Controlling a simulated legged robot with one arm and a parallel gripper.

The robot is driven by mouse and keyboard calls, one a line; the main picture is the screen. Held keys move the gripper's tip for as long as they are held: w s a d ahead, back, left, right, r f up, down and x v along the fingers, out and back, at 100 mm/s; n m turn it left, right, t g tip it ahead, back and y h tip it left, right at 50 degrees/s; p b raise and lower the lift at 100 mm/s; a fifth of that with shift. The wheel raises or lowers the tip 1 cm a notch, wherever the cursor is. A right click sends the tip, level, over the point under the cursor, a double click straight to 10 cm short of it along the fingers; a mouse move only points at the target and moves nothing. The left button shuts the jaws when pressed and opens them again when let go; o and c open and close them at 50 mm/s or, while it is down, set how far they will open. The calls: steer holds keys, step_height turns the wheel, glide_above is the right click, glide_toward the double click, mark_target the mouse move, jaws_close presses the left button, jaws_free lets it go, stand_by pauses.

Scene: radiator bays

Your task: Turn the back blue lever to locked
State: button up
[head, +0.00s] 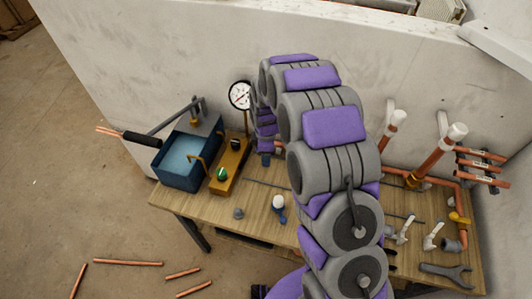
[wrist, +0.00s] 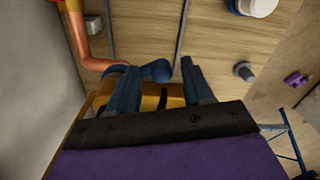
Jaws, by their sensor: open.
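A blue rounded lever-like piece (wrist: 158,70) shows in the wrist view, between and just beyond the fingertips of my gripper (wrist: 153,66). It looks like the back blue lever, but I cannot tell its locked or unlocked position. The dark blue fingers stand apart, with nothing visibly clamped; I cannot tell whether they touch the piece. In the head view my gripper (head: 267,160) points down at the back of the workbench, partly behind my arm. My arm hides the bench around it. A blue piece with a white round top (head: 278,206) stands nearer the bench's front.
The wooden workbench (head: 215,208) carries a blue water tank (head: 186,155), a yellow stand (head: 230,165) and a pressure gauge (head: 240,95) to the left. Copper pipes (head: 425,170) and a wrench (head: 445,273) are right. A pale wall (head: 180,50) stands behind.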

step_height(320, 180, up, 17)
steer(key=p, duration=0.2)
stand_by(0.3)
steer(key=shift+r, duration=0.15)
steer(key=s+d+r+m+b, duration=0.1)
steer(key=s+d+r+m, duration=0.25)
steer(key=s, duration=0.55)
steer(key=s+d+r+m, duration=0.3)
steer(key=s+m, duration=0.2)
steer(key=s, duration=0.4)
steer(key=s+d+m+g, duration=0.1)
steer(key=s+m, duration=0.3)
steer(key=s, duration=0.6)
steer(key=s+d+f+m+b, duration=0.1)
steer(key=s+d+m, duration=0.2)
steer(key=s, duration=0.7)
steer(key=shift+f+m+g, duration=0.15)
steer(key=shift+m+g, duration=0.25)
steer(key=shift+m, duration=0.45)
steer(key=shift+o, duration=0.2)
